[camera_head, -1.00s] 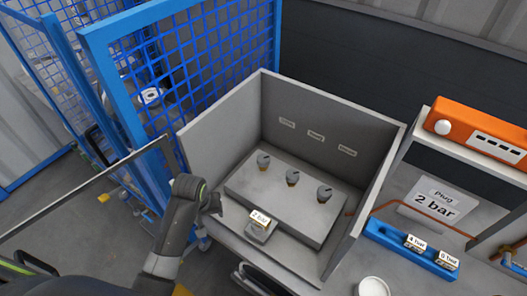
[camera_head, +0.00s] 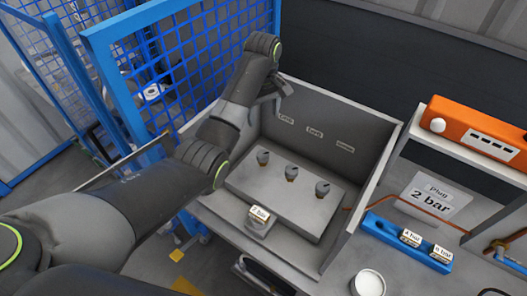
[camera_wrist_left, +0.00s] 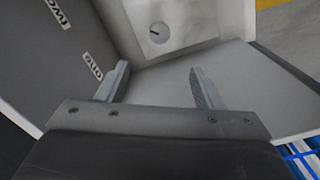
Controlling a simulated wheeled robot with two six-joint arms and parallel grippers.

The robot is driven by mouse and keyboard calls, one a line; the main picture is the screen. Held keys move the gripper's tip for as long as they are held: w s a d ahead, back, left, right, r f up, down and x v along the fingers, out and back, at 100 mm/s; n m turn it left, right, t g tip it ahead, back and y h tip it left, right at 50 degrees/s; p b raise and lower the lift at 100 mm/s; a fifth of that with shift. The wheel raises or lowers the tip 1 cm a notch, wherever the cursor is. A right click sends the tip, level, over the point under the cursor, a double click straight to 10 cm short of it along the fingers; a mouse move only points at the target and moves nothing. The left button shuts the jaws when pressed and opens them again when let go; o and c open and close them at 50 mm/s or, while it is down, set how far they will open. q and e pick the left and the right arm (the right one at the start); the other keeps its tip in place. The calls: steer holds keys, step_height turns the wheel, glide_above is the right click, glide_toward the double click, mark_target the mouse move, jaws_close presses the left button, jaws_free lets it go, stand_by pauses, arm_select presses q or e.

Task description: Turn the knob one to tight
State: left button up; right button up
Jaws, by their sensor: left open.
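Three dark knobs stand in a row on a raised grey block (camera_head: 268,193) inside the open grey shell: a left knob (camera_head: 263,157), a middle knob (camera_head: 291,172) and a right knob (camera_head: 322,189). Small labels are on the back wall above them. The left wrist view shows the "one" label (camera_wrist_left: 92,67), the "two" label (camera_wrist_left: 57,13) and one round knob face with a dark slot (camera_wrist_left: 158,33). My left gripper (camera_head: 277,97) is open and empty, high at the shell's back left corner, apart from the knobs. Its two fingers (camera_wrist_left: 160,86) show in the wrist view. My right gripper is out of view.
A "2 bar" plug (camera_head: 259,215) sits at the block's front. The shell's right wall (camera_head: 362,205) stands beside the block. Right of it are a blue rack (camera_head: 385,230) with labelled plugs and a white round dish (camera_head: 369,283). A blue mesh fence (camera_head: 165,65) stands behind left.

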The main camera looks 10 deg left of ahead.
arm_select(q)
steer(key=f+b, duration=0.1)
steer(key=b, duration=0.3)
glide_above(263, 155)
step_height(263, 155, down, 6)
step_height(263, 155, down, 9)
steer(key=shift+r+p, duration=0.15)
steer(key=shift+p, duration=0.95)
steer(key=shift+f, duration=0.8)
steer(key=c, duration=1)
steer(key=shift+o, duration=0.2)
